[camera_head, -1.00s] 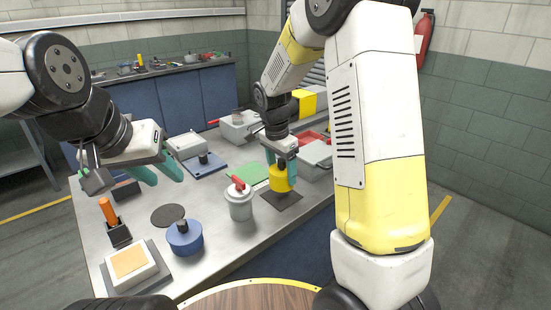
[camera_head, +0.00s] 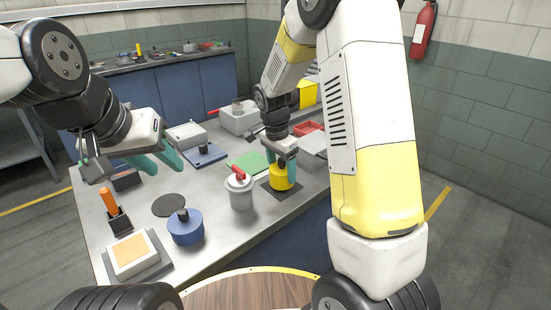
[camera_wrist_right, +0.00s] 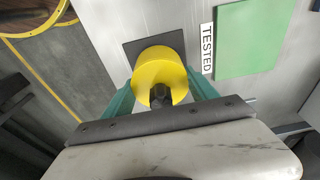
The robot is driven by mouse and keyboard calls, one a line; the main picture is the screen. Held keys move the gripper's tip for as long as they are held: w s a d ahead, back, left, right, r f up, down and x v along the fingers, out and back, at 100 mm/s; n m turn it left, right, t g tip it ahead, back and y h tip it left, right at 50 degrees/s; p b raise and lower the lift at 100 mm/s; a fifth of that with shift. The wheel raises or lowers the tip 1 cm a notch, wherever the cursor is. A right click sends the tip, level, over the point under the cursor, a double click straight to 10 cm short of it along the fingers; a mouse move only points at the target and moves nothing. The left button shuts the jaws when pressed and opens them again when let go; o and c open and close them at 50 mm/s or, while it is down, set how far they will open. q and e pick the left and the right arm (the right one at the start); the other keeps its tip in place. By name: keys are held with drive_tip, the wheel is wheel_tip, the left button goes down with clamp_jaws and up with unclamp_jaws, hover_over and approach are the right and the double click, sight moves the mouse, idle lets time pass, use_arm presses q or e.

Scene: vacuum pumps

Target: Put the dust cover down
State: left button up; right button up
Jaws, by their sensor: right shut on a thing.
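The yellow dust cover (camera_head: 283,178) is a round cylinder, upright over a dark square pad (camera_head: 290,198) on the table. My right gripper (camera_head: 282,158) is shut on it from above. In the right wrist view the cover (camera_wrist_right: 160,68) sits between the two teal fingers (camera_wrist_right: 161,93), with a dark knob in its notched top. It looks to be at the pad (camera_wrist_right: 137,49); whether it bears fully on it is hard to tell. My left gripper (camera_head: 160,163) is open and empty, above the left part of the table.
A grey canister with a red handle (camera_head: 239,190) stands just left of the pad. A green mat (camera_head: 247,161) lies behind. A blue pot (camera_head: 186,228), an orange-topped block (camera_head: 132,254) and a black disc (camera_head: 168,205) are further left. Grey boxes and a red tray (camera_head: 309,127) stand beyond.

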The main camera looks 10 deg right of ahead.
sight(280, 160)
drive_tip(key=shift+f, duration=0.4)
drive_tip(key=shift+f, duration=0.25)
drive_tip(key=o, duration=1.4)
drive_tip(key=r, duration=0.5)
drive_tip(key=a+r, duration=0.1)
drive_tip(key=r, duration=0.1)
drive_tip(key=shift+s+r, duration=0.35)
drive_tip(key=shift+r, duration=0.05)
clamp_jaws()
